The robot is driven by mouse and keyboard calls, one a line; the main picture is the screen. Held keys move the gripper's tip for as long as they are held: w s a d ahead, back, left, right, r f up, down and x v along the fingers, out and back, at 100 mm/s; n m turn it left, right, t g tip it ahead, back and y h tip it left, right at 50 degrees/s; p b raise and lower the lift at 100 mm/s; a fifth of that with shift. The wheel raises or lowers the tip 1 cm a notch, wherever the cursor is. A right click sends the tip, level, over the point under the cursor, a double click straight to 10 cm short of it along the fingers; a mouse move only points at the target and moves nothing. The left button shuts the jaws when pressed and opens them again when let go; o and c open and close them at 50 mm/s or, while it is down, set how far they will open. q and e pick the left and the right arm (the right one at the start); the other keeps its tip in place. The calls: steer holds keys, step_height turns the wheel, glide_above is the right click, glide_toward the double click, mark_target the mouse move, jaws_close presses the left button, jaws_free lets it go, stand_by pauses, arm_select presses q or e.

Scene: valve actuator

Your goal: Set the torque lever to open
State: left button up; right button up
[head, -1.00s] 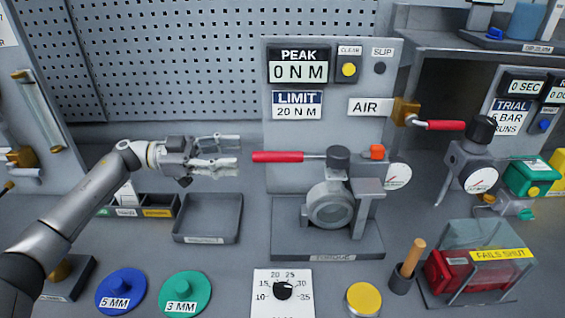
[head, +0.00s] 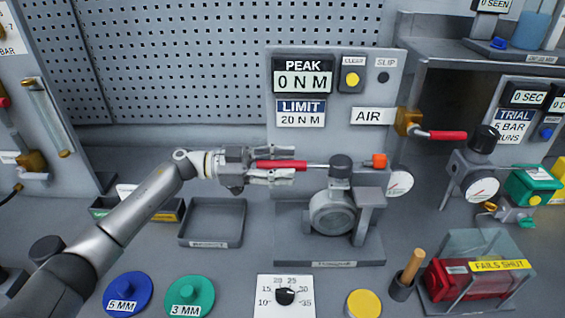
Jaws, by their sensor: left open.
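The torque lever (head: 282,165) has a red handle on a silver rod. It points left from the dark round hub (head: 340,166) on top of the grey valve fixture (head: 333,213) and looks about level. My left gripper (head: 285,165) is at the handle, with one finger above it and one below in the picture. Its fingers are open, and part of the handle's left end lies between them. I cannot tell whether a finger touches the handle. My right gripper is not in view.
Behind the fixture stands a panel with the PEAK display (head: 302,75) and the AIR label (head: 373,116). A second red-handled lever (head: 447,135) is to the right. An empty grey tray (head: 213,222) lies below my left arm. A torque dial (head: 285,296) is in front.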

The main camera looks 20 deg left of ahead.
arm_select(q)
jaws_close()
stand_by(0.5)
